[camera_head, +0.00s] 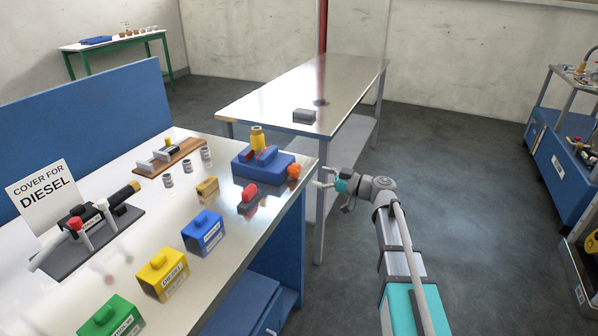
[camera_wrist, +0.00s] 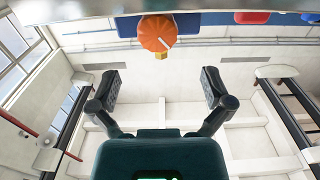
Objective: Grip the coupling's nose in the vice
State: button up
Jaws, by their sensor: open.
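The vice (camera_head: 248,172) is blue and sits at the right end of the steel-topped bench. Its orange knob (camera_head: 294,171) faces my gripper; the knob also shows at the top of the wrist view (camera_wrist: 157,34). The yellow coupling (camera_head: 258,138) stands upright at the vice's jaws. Its lower end is hidden there, so I cannot tell whether the jaws touch it. My gripper (camera_head: 325,184) is open and empty, just right of the knob and apart from it. Its spread fingers show in the wrist view (camera_wrist: 158,86).
A red-topped block (camera_head: 249,194) and a blue box (camera_head: 203,232) stand near the bench's front edge. Yellow (camera_head: 162,273) and green (camera_head: 110,319) boxes follow. Small cups (camera_head: 186,166) stand left of the vice.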

aim_at(298, 172)
jog(key=shift+x, duration=3.95)
jog(key=shift+f, duration=0.1)
jog(key=c, duration=1)
jog(key=shift+d, duration=0.5)
jog(key=shift+c, duration=0.7)
jog(key=shift+a, duration=0.45)
jog(key=shift+m, duration=0.3)
jog(key=shift+a+m, duration=0.1)
jog(key=shift+m, duration=2.5)
